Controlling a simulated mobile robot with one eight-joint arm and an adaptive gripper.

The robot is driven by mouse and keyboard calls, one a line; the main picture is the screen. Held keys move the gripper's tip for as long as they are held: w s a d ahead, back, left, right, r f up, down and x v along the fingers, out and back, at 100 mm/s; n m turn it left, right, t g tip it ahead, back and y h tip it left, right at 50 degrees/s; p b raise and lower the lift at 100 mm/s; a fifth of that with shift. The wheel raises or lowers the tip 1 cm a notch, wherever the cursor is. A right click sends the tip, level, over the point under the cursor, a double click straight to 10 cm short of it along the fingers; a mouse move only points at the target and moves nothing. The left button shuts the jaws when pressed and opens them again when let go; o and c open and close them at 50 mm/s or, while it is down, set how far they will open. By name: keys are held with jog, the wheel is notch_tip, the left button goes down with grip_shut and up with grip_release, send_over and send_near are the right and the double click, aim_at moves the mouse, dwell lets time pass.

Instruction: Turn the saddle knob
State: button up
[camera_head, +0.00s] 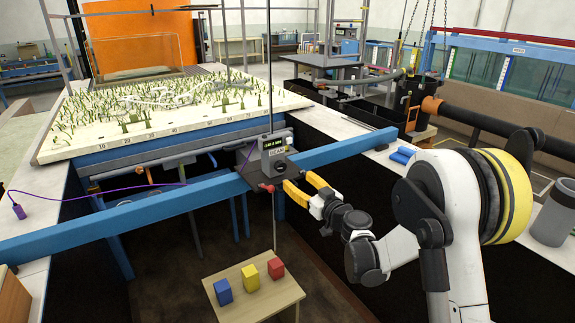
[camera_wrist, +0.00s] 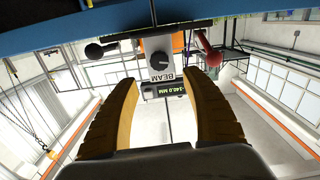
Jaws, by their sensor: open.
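The saddle is a dark plate with a grey box (camera_head: 275,150) on the blue beam (camera_head: 175,203). In the wrist view, upside down, the box (camera_wrist: 150,46) is marked BEAM and its display reads about -140.0 mm. A round dark knob (camera_wrist: 158,59) is on its face. A red knob (camera_wrist: 213,57) and a black knob (camera_wrist: 95,50) stick out on either side; the red one also shows in the head view (camera_head: 267,187). My gripper (camera_head: 298,183) is open, its yellow fingers pointing at the saddle. In the wrist view the round knob lies between and beyond the fingertips; contact cannot be told.
A low wooden table (camera_head: 262,308) with blue, yellow and red blocks stands below the beam. A planted bed (camera_head: 60,152) lies behind the beam at left. A thin vertical rod passes by the saddle. A purple cable (camera_head: 100,197) runs along the left. Blue rolls (camera_head: 402,155) lie on the right ledge.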

aim_at(282, 167)
jog(key=b+x, duration=0.2)
jog(key=x, duration=0.9)
jog(key=shift+s, duration=0.1)
jog(key=c, duration=1.2)
